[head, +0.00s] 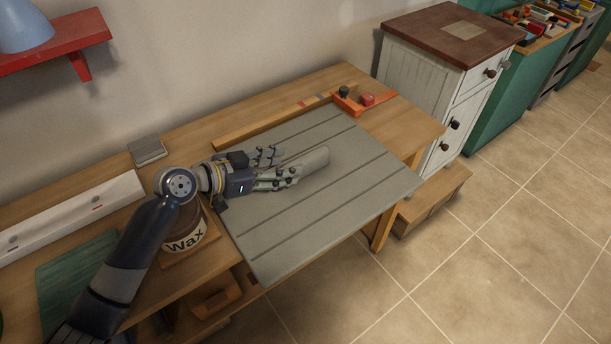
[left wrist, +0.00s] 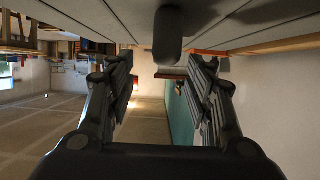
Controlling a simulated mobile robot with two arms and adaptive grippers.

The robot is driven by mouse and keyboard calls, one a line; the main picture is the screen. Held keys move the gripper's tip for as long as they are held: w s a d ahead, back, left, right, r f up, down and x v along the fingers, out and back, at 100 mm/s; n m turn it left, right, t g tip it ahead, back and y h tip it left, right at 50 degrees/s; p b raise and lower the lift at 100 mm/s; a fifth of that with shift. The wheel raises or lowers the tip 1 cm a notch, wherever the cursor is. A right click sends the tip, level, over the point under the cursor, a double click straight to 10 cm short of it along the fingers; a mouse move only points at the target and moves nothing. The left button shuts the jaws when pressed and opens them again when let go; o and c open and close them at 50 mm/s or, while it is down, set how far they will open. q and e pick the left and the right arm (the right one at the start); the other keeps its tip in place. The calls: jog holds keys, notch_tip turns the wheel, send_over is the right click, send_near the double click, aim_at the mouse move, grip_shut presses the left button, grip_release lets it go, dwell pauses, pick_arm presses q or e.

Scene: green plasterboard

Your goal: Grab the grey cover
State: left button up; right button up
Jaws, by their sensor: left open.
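A grey, round-ended piece (head: 313,161), which looks like the grey cover, lies on the slatted grey board (head: 350,190) on the workbench. My left gripper (head: 286,164) comes in from the left, low over the board, with its fingers apart and pointing at this piece. The near end of the piece is partly hidden by the fingers. In the left wrist view the piece (left wrist: 168,35) shows dark at the top centre, above the open gap of my left gripper (left wrist: 160,65). I cannot tell whether a finger touches it. My right gripper is not in view.
An orange tray (head: 350,103) stands at the board's back right corner. A Wax tin (head: 184,240) stands beside my left forearm, and a small grey box (head: 147,151) lies near the wall. A white cabinet (head: 430,85) stands right. The board's front half is clear.

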aim_at(303, 158)
pick_arm(q)
jog(key=shift+p+x, duration=0.3)
jog(key=shift+x, duration=0.45)
jog(key=shift+w+d+p, duration=0.3)
jog(key=shift+w+d, duration=0.2)
jog(key=shift+d, duration=0.1)
jog(key=p+x, duration=0.1)
jog(key=x, duration=0.3)
jog(key=shift+w+a, duration=0.15)
jog(key=shift+w, duration=0.05)
jog(key=shift+w+d+f, duration=0.1)
jog(key=shift+d, duration=0.1)
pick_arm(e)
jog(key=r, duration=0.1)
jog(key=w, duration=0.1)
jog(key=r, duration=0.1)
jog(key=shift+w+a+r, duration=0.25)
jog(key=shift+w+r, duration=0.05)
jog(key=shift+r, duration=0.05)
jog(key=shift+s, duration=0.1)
pick_arm(q)
grip_shut()
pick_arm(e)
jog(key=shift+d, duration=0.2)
